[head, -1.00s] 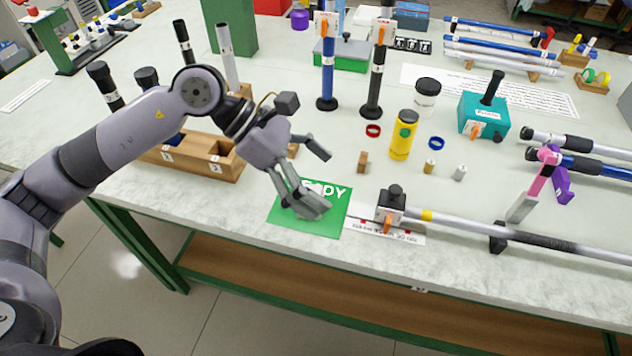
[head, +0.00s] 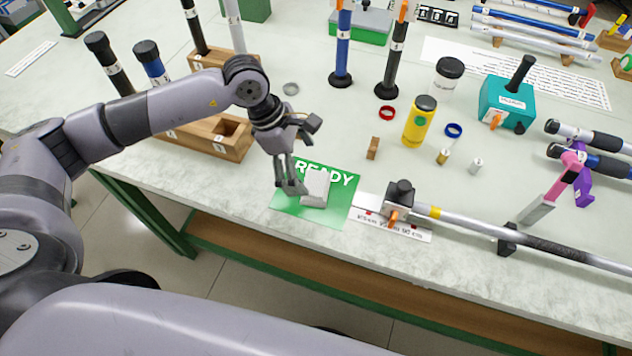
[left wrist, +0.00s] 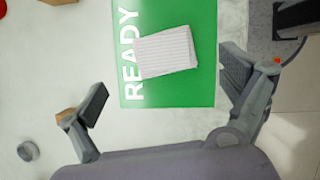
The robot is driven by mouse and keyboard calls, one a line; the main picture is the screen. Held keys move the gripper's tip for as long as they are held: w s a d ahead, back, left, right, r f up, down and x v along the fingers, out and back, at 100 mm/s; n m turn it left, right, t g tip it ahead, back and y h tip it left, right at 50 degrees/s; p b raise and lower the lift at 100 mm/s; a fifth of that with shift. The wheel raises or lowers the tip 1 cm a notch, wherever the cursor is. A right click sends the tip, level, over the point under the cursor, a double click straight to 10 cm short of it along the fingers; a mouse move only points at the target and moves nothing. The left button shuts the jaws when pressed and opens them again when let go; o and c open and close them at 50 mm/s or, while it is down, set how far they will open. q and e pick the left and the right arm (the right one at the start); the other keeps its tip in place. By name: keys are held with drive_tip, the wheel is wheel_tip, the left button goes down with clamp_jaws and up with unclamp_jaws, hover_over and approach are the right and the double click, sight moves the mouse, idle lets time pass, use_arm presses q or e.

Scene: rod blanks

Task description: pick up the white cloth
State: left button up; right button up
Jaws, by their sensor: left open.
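The white cloth (head: 315,187) lies folded on the green READY mat (head: 338,211) near the table's front edge. In the left wrist view the cloth (left wrist: 167,52) is a ribbed white rectangle on the green mat (left wrist: 205,88), partly over the lettering. My left gripper (head: 292,168) is above the mat's left part, just left of the cloth. In the left wrist view its fingers (left wrist: 165,85) are spread wide and empty, with the cloth ahead of them. My right gripper does not show.
A wooden block rack (head: 232,146) with upright rods stands left of the mat. A long rod (head: 465,219) in a clamp (head: 400,194) lies right of it. A yellow bottle (head: 419,122) and a small wooden block (head: 373,148) stand behind. A grey ring (head: 291,89) lies near my wrist.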

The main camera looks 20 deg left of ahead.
sight(314, 182)
use_arm(q)
drive_tip(key=shift+d+f, duration=0.15)
drive_tip(key=shift+f, duration=0.05)
drive_tip(key=shift+d+f, duration=0.1)
drive_tip(key=shift+f, duration=0.1)
drive_tip(key=x, duration=0.1)
drive_tip(key=p+x, duration=0.1)
drive_tip(key=x, duration=0.1)
drive_tip(key=p+x, duration=0.1)
drive_tip(key=shift+s+d+f, duration=0.15)
drive_tip(key=shift+s+f, duration=0.05)
drive_tip(key=shift+s, duration=0.05)
drive_tip(key=shift+f, duration=0.2)
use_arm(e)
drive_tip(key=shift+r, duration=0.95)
use_arm(q)
drive_tip(key=shift+c, duration=0.5)
drive_tip(key=c, duration=1.1)
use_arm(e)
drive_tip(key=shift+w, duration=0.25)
use_arm(q)
drive_tip(key=shift+r, duration=0.15)
drive_tip(key=shift+c, duration=0.2)
wheel_tip(314, 182, up, 20)
drive_tip(key=b, duration=0.3)
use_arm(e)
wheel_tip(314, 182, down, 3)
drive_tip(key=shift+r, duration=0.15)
